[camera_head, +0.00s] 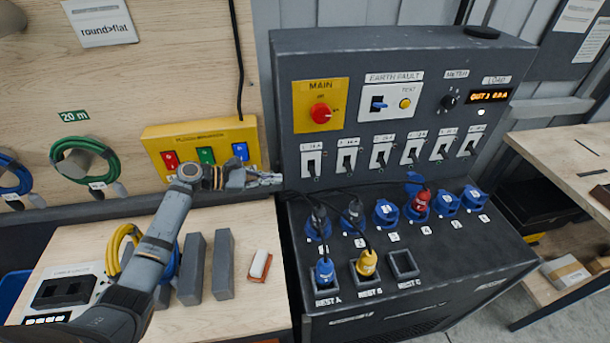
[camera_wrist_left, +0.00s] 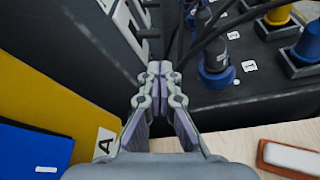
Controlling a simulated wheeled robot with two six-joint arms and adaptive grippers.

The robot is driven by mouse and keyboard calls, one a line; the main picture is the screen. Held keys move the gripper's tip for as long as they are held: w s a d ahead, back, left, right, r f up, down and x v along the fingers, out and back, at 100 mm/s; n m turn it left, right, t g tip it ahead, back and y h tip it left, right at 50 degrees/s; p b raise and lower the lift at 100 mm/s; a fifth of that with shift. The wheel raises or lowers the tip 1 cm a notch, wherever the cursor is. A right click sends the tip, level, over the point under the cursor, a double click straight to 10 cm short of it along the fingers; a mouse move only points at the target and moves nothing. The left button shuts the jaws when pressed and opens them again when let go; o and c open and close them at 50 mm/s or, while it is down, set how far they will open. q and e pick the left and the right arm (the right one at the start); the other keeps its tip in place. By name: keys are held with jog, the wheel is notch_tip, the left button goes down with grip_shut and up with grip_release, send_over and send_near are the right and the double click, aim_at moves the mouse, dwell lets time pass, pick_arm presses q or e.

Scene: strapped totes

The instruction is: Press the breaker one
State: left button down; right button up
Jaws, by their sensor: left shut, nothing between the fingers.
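Breaker one (camera_head: 311,160), the leftmost in the row of breakers, is a white plate with a dark toggle on the grey panel's upright face. Its small label is hard to read. My left gripper (camera_head: 278,180) is shut and empty, just left of and slightly below breaker one, apart from it in the head view. In the left wrist view the closed fingertips (camera_wrist_left: 160,68) point at the panel's lower corner, and a white breaker plate (camera_wrist_left: 126,22) shows at the upper left. My right gripper is not in view.
Other breakers (camera_head: 347,158) continue to the right, below the red main knob (camera_head: 320,113). Plugs and cables stand on the panel's sloping front, with a blue plug (camera_head: 325,273) in a rest. A yellow button box (camera_head: 203,145) is behind my left arm.

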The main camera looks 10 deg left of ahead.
aim_at(313, 172)
pick_arm(q)
jog(key=b+x, duration=0.6)
jog(key=x, duration=0.4)
jog(key=shift+w+f, duration=0.2)
jog(key=shift+w, duration=0.15)
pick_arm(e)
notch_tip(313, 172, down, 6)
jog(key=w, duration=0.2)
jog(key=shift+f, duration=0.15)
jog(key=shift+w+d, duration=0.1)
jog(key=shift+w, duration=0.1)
